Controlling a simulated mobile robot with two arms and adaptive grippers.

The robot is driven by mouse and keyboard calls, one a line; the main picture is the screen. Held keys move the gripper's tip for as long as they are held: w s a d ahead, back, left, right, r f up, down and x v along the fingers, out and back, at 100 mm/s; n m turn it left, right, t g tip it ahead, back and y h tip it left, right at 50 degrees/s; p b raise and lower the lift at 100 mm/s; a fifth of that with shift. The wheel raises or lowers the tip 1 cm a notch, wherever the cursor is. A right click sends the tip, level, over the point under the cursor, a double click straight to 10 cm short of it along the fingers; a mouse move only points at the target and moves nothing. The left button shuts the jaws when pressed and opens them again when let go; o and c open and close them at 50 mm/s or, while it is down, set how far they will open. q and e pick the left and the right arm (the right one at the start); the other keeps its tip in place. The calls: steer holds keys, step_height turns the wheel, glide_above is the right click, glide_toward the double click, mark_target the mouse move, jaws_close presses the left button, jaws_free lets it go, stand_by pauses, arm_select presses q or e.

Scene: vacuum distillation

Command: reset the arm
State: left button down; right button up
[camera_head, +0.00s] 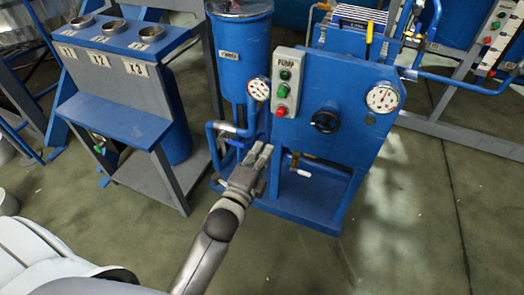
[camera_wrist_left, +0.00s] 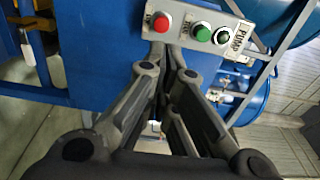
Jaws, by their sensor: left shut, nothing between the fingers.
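My left gripper (camera_head: 260,153) reaches up from the bottom of the head view on its grey arm. Its fingers are together with nothing seen between them. It is in front of the blue pump unit (camera_head: 335,160), below the grey PUMP button box (camera_head: 288,82). In the left wrist view the dark fingers (camera_wrist_left: 167,52) run up toward the same box (camera_wrist_left: 205,28), which carries a red and two green buttons. Whether the fingertips touch the unit cannot be told. My right gripper is not in view.
A blue cylindrical tank (camera_head: 240,55) and a pressure gauge (camera_head: 258,89) stand close above the gripper. A second gauge (camera_head: 382,97) and a black knob (camera_head: 326,118) are on the panel. A blue stand (camera_head: 112,117) is at left. The green floor (camera_head: 420,215) at right is clear.

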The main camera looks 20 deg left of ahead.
arm_select(q)
steer(key=s+f+n+g, duration=0.3)
steer(key=s+f+g, duration=0.15)
steer(key=f, duration=0.65)
steer(key=s+f+n+g, duration=0.3)
steer(key=s+f+n, duration=0.15)
steer(key=f, duration=0.65)
steer(key=s+f+n+g, duration=0.3)
steer(key=s+f, duration=0.3)
steer(key=f, duration=0.4)
steer(key=s+a+f+n+g, duration=0.3)
steer(key=s+f+n+g, duration=0.2)
steer(key=s+f, duration=0.65)
steer(key=s+a+r+p, duration=0.1)
steer(key=s+r+p, duration=0.1)
steer(key=s+p, duration=0.5)
steer(key=s+a+r+g+p, duration=0.1)
steer(key=s+r+p, duration=0.1)
steer(key=s+p, duration=0.5)
steer(key=s, duration=0.3)
steer(key=shift+a+r+y, duration=0.25)
steer(key=shift+r+y, duration=0.05)
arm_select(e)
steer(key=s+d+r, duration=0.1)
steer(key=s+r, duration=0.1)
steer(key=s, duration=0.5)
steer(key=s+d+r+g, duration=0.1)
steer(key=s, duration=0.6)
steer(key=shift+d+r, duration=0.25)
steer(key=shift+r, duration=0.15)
